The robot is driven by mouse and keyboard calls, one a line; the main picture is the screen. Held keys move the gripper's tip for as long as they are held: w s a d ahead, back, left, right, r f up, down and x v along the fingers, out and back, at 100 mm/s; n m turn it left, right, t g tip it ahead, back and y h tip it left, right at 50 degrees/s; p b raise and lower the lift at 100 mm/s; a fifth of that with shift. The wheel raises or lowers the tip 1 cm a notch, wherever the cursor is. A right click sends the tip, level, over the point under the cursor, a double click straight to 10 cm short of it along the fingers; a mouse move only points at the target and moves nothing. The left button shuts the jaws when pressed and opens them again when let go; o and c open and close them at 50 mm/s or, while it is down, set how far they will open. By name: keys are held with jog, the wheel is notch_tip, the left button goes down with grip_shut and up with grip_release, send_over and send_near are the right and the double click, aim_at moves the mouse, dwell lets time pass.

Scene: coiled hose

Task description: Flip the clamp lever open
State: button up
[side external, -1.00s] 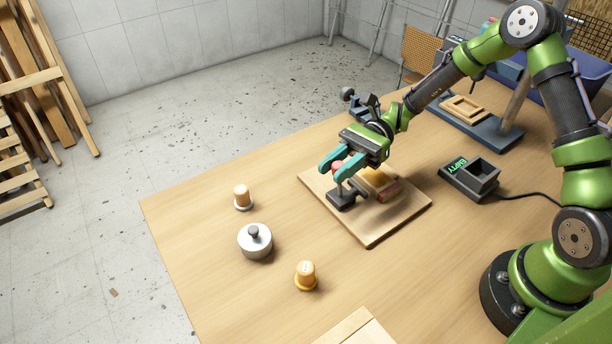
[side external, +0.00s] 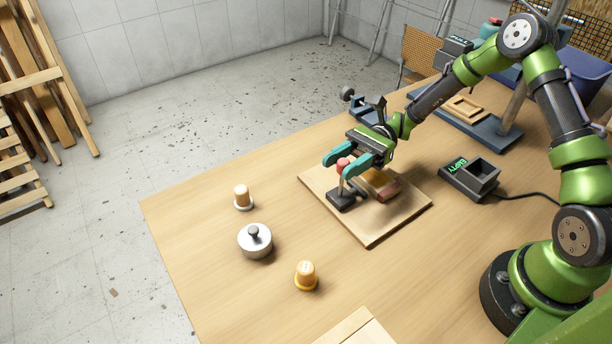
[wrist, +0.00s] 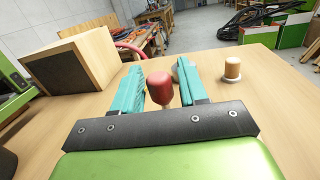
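The clamp (side external: 341,200) has a dark base on a square wooden board (side external: 370,236). Its lever stands roughly upright and ends in a red knob (side external: 343,164), which also shows in the wrist view (wrist: 159,86). My gripper (side external: 346,160) is at knob height, with its teal fingers on either side of the knob. In the wrist view my gripper (wrist: 157,82) is open, with visible gaps beside the knob. A reddish-brown block (side external: 388,190) lies on the board beside the clamp, partly under my wrist.
A wooden peg (side external: 242,197), a silver lidded pot (side external: 255,241) and a yellow-based peg (side external: 306,275) stand left of the board. A dark device with a green display (side external: 470,178) sits to the right, its cable trailing. The table's front left is mostly clear.

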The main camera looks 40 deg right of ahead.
jog(key=shift+o, duration=0.4)
jog(key=d, duration=0.5)
jog(key=w+d, duration=0.1)
jog(key=d, duration=0.5)
jog(key=w+d+f, duration=0.1)
jog(key=d, duration=0.4)
jog(key=shift+w+d, duration=0.25)
jog(key=shift+d, duration=0.05)
jog(key=shift+a, duration=0.1)
